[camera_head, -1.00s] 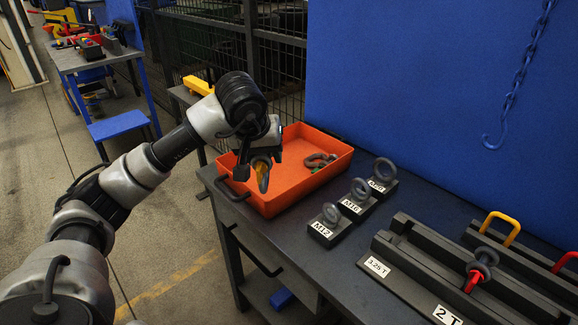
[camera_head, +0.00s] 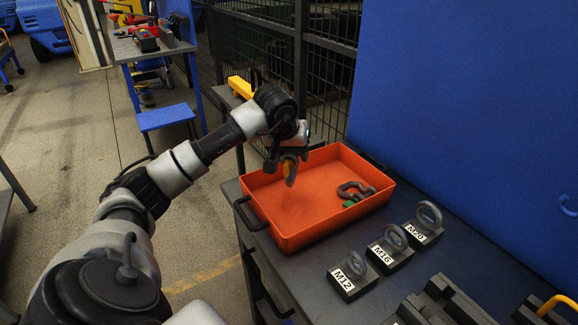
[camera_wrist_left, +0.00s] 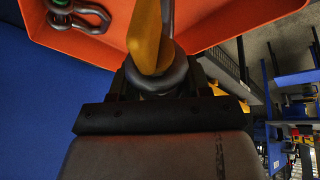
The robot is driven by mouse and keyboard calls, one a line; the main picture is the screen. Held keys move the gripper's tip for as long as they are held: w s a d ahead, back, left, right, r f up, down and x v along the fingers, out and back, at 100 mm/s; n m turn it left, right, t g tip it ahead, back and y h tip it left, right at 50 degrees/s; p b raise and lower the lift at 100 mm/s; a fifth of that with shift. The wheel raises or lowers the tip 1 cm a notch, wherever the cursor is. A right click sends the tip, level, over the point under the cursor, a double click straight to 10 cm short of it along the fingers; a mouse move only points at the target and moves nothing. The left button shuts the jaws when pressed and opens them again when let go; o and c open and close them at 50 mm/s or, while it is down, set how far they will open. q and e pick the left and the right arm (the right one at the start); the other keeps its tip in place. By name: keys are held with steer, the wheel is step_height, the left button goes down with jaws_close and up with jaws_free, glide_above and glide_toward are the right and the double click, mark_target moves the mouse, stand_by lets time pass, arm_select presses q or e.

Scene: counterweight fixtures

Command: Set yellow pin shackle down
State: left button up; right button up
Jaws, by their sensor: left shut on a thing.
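My left gripper (camera_head: 287,158) is shut on the yellow pin shackle (camera_head: 290,172), a grey bow with a yellow pin. It holds the shackle above the left end of the orange tray (camera_head: 290,238). In the left wrist view the yellow pin shackle (camera_wrist_left: 150,38) hangs between the fingers, with the tray wall (camera_wrist_left: 215,18) beyond it. Another grey shackle with a green pin (camera_head: 357,193) lies in the right part of the tray. It also shows in the left wrist view (camera_wrist_left: 78,14). My right gripper is not in view.
Grey eye bolts on blocks labelled M12 (camera_head: 350,276), M16 (camera_head: 391,250) and M20 (camera_head: 425,223) stand right of the tray on the dark workbench (camera_head: 300,272). A blue panel (camera_head: 470,120) rises behind. The tray's left and front floor is bare.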

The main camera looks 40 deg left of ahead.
arm_select(q)
steer(key=a+f, duration=0.1)
steer(key=f, duration=0.1)
steer(key=a+f, duration=0.1)
steer(key=f, duration=0.1)
steer(key=w+a+f+p, duration=0.1)
steer(key=f, duration=0.1)
steer(key=shift+w+a, duration=0.1)
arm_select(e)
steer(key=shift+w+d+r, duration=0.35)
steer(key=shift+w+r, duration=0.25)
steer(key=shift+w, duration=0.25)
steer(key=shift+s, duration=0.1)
arm_select(q)
steer(key=o, duration=0.7)
steer(key=shift+f, duration=0.2)
steer(key=o, duration=0.5)
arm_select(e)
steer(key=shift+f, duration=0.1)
arm_select(q)
steer(key=shift+r, duration=0.1)
